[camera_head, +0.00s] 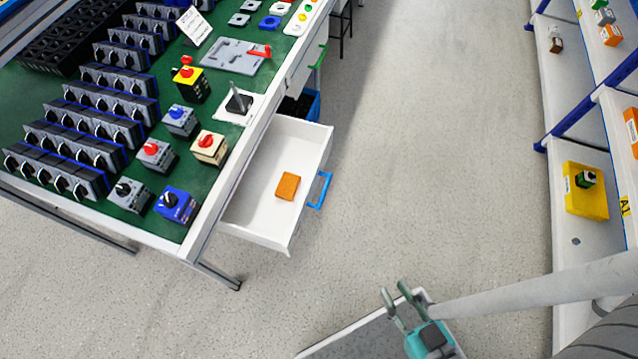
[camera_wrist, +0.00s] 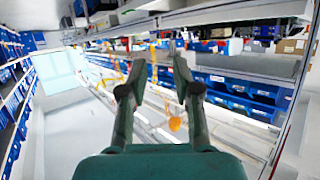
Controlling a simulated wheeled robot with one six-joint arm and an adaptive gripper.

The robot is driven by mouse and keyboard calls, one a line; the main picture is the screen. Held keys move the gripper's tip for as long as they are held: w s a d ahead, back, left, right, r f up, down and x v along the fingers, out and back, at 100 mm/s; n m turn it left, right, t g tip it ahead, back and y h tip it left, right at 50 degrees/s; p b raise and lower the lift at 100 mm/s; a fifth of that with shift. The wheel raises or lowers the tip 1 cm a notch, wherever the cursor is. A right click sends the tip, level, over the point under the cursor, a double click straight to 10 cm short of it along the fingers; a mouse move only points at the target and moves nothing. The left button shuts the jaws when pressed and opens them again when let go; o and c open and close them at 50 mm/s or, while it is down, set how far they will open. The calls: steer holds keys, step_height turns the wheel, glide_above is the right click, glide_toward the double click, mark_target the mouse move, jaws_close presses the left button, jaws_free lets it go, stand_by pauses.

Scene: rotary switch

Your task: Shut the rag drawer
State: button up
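The white drawer (camera_head: 258,212) stands pulled out from the right side of the workbench in the head view. It has a blue handle (camera_head: 321,190) on its front, and an orange-brown block (camera_head: 287,186), perhaps a folded rag, lies inside. My gripper (camera_head: 394,291) is at the bottom of the head view, well below and to the right of the drawer, touching nothing. In the wrist view my gripper (camera_wrist: 154,72) has its two fingers apart with nothing between them. The drawer cannot be made out in the wrist view.
The green-topped workbench (camera_head: 105,215) carries several rotary switches. A second drawer with a green handle (camera_head: 318,56) and a blue bin (camera_head: 306,106) are beyond the open drawer. The floor (camera_head: 440,130) between is clear.

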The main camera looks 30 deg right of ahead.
steer(key=f+m, duration=0.1)
steer(key=f, duration=0.2)
steer(key=w+f+m+g, duration=0.1)
steer(key=f, duration=0.2)
steer(key=f+g, duration=0.1)
steer(key=f, duration=0.2)
steer(key=shift+w+d+m, duration=0.35)
steer(key=shift+w+m, duration=0.05)
jaws_close()
steer(key=m+y, duration=0.5)
steer(key=y, duration=0.9)
glide_toward(315, 176)
steer(key=shift+t, duration=0.4)
steer(key=x, duration=0.7)
steer(key=shift+s+a, duration=0.1)
steer(key=shift+a, duration=0.2)
